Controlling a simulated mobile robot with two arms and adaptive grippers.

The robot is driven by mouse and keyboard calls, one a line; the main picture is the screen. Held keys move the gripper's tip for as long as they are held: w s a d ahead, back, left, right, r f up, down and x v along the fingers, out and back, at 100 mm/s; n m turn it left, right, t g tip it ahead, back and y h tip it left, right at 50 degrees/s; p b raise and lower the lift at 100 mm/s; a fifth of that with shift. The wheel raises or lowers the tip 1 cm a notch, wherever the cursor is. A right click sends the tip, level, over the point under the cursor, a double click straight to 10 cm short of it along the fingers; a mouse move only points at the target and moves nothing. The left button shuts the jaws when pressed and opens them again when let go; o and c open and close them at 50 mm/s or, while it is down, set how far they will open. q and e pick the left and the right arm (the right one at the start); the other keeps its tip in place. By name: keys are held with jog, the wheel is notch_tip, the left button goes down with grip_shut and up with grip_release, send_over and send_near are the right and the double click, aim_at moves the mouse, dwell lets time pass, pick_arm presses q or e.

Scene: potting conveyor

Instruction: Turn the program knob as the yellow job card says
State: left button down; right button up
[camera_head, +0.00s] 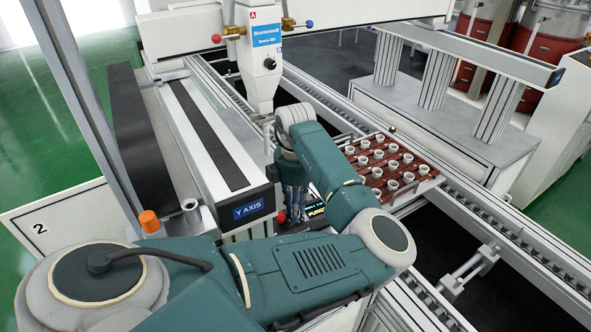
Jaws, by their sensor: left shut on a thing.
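My left gripper (294,208) points down in front of the blue-labelled Y AXIS rail end, beside a small dark panel (317,212) with partly hidden yellow lettering that seems to begin "PURG". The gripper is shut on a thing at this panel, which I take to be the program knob. The knob itself is hidden behind the fingers and arm, so I cannot tell its setting. I cannot make out a yellow job card. My right gripper is not in view.
A red-brown tray (430,181) of several small white cups sits on the conveyor right of my left arm. The white dispensing head (262,84), with a black knob on its front, hangs above and behind the gripper. An orange-capped post (149,221) stands left near my arm.

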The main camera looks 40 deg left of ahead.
pick_arm(q)
jog(key=m+p, duration=0.4)
jog(key=p, duration=0.1)
jog(key=m+p, duration=0.2)
jog(key=shift+r+p, duration=0.3)
jog(key=shift+p, duration=0.05)
jog(key=shift+f+m+p, duration=0.2)
jog(key=shift+m+p, duration=1.15)
jog(key=shift+m, duration=0.05)
